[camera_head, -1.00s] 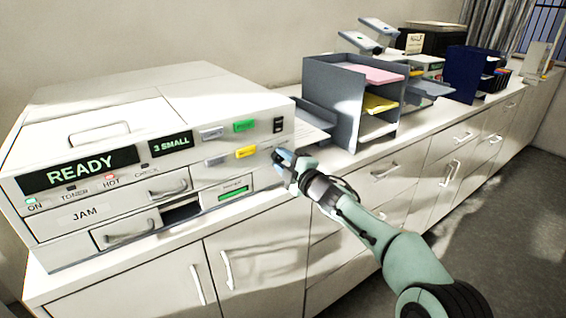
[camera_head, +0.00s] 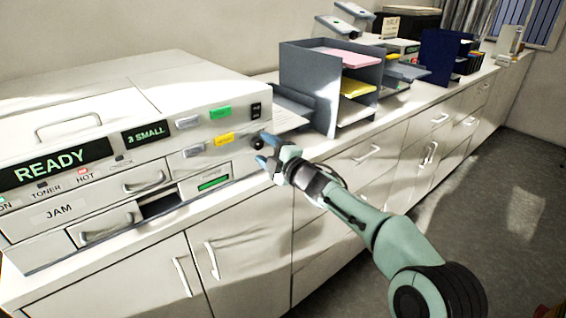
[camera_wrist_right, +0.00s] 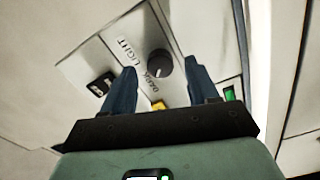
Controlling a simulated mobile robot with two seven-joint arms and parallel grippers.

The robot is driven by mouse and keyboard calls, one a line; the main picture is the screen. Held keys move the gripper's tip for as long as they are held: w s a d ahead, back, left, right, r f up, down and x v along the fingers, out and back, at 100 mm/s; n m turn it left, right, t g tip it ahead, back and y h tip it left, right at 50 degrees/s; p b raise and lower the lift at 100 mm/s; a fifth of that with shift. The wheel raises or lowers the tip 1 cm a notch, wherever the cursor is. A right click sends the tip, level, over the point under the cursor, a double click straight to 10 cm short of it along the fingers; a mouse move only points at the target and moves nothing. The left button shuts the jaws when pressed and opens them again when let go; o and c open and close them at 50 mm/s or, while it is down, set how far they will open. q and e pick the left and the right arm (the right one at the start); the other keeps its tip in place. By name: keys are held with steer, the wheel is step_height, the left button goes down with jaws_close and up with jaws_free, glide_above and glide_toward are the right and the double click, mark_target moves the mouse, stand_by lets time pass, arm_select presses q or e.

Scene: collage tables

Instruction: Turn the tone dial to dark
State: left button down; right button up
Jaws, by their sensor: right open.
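The tone dial (camera_head: 258,143) is a small dark round knob at the right end of the copier's (camera_head: 190,95) front panel. In the right wrist view the dial (camera_wrist_right: 159,63) sits on a pale panel between the words LIGHT and DARK. Its pointer setting is hard to tell. My right gripper (camera_head: 265,153) is open just in front of the dial, slightly low and right of it in the head view. In the wrist view its two blue fingers (camera_wrist_right: 160,68) stand either side of the dial with visible gaps. My left gripper is not in view.
A black switch (camera_head: 256,110) and green (camera_head: 220,113) and yellow (camera_head: 224,139) buttons are near the dial. A grey paper tray (camera_head: 285,118) juts out right of the copier. A grey file rack (camera_head: 308,85) stands further right on the counter.

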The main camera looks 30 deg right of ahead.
steer(key=s+d+b, duration=0.1)
steer(key=s, duration=1)
steer(key=shift+s, duration=0.35)
steer(key=shift+f, duration=0.1)
steer(key=s+a+f+m+g+p, duration=0.1)
steer(key=a+f+m+g+p, duration=0.3)
steer(key=f, duration=1.3)
steer(key=s+a+f+m+g+p, duration=0.15)
steer(key=a+f+m+g, duration=0.35)
steer(key=f, duration=1.1)
steer(key=s+a+f+m+g+p, duration=0.2)
steer(key=s+a+f+m, duration=0.25)
steer(key=s+f, duration=0.35)
steer(key=s+a+f+m+g+y+p, duration=0.1)
steer(key=s+a+f+m+g+p, duration=0.1)
steer(key=s, duration=0.9)
steer(key=s+a+f+m+g+y+p, duration=0.1)
steer(key=s+a+f+m+g+p, duration=0.1)
steer(key=s+a+f+m+g, duration=0.2)
steer(key=s+a+f+g, duration=0.2)
steer(key=s+a, duration=0.2)
steer(key=s, duration=0.2)
steer(key=shift+s+f, duration=0.35)
steer(key=shift+s, duration=0.05)
